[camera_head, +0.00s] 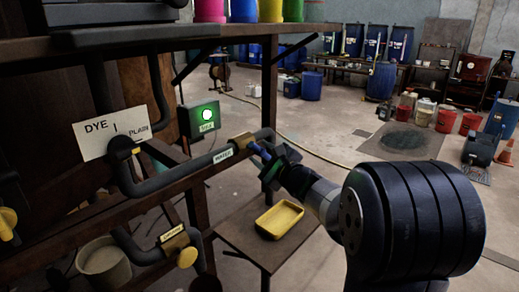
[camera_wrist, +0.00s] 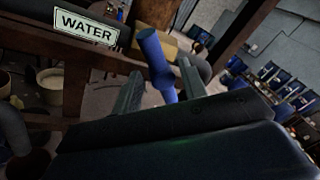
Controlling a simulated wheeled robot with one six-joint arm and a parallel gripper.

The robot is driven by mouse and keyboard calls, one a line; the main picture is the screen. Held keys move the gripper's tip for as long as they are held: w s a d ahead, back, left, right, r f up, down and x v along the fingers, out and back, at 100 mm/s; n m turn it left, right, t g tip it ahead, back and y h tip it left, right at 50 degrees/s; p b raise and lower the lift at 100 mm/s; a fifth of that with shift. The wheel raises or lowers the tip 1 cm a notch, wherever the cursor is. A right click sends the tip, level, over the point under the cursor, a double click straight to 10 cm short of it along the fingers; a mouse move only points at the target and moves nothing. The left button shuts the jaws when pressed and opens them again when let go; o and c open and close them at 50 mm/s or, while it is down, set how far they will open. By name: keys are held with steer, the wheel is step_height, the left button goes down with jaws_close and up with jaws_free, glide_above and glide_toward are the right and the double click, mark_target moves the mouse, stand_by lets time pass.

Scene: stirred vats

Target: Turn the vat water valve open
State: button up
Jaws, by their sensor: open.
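The water valve has a brass body (camera_head: 243,141) on a dark pipe, beside a white WATER label (camera_head: 222,155). Its blue handle (camera_head: 262,151) points out toward my gripper (camera_head: 274,165). In the wrist view the blue handle (camera_wrist: 156,60) stands between the two fingertips of my gripper (camera_wrist: 160,72), right of the WATER label (camera_wrist: 86,27). The fingers are open, one on each side of the handle. I cannot tell whether either finger touches it. Part of the brass body is hidden behind the handle.
A yellow valve (camera_head: 180,248) sits on a lower pipe. A DYE/PLAIN sign (camera_head: 110,132) and a green-lit box (camera_head: 199,120) are at left. A yellow tray (camera_head: 279,219) lies on a low table below my gripper. A dark post (camera_head: 270,85) stands close behind the valve.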

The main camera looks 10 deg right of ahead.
steer(key=shift+x, duration=0.85)
jaws_close()
